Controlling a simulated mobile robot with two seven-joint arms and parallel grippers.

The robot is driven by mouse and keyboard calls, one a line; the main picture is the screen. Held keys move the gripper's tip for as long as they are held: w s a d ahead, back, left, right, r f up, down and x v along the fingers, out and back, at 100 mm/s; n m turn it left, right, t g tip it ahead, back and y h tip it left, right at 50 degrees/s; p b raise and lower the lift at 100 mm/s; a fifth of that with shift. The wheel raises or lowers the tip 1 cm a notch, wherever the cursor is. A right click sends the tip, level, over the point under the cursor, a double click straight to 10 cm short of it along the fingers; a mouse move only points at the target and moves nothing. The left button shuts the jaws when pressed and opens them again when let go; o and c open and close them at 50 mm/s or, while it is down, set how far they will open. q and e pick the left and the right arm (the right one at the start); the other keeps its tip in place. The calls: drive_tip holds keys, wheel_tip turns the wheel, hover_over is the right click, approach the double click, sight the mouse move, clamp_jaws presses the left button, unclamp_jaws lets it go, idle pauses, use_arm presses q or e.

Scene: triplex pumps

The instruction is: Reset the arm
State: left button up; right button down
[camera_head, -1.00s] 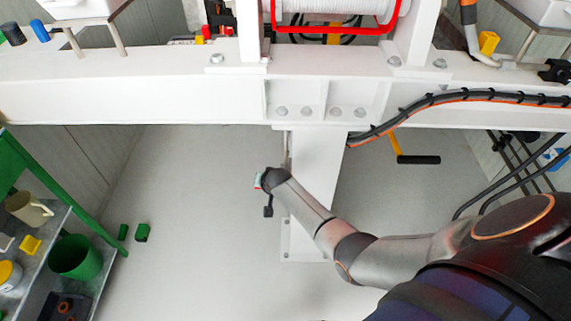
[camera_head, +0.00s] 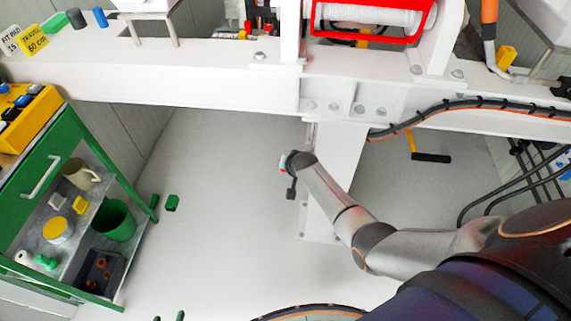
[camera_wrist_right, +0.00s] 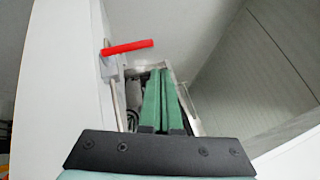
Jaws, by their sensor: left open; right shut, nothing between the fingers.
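My right arm reaches in from the right in the head view. Only the green fingertips of my left gripper (camera_head: 168,317) show, at the bottom edge of the head view. They are apart and empty over the floor.
A white beam (camera_head: 200,85) crosses the view above the floor. A green cart (camera_head: 62,135) at left holds a mug (camera_head: 80,174), a green bucket (camera_head: 114,221) and other items. Black cables (camera_head: 470,105) run at right. A small green block (camera_head: 172,203) lies on the floor.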

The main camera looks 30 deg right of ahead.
idle(0.4)
drive_tip(key=s+a+r+n+y, duration=0.1)
drive_tip(key=s+a+n, duration=0.2)
drive_tip(key=s, duration=0.6)
drive_tip(key=s+a+r+n+t+y, duration=0.1)
drive_tip(key=s+a+n, duration=0.2)
drive_tip(key=s, duration=0.7)
drive_tip(key=s+a+r+n+y, duration=0.1)
drive_tip(key=s+a+n, duration=0.3)
drive_tip(key=s, duration=0.6)
drive_tip(key=shift+a+t, duration=0.25)
drive_tip(key=shift+t, duration=0.05)
drive_tip(key=shift+s, duration=0.1)
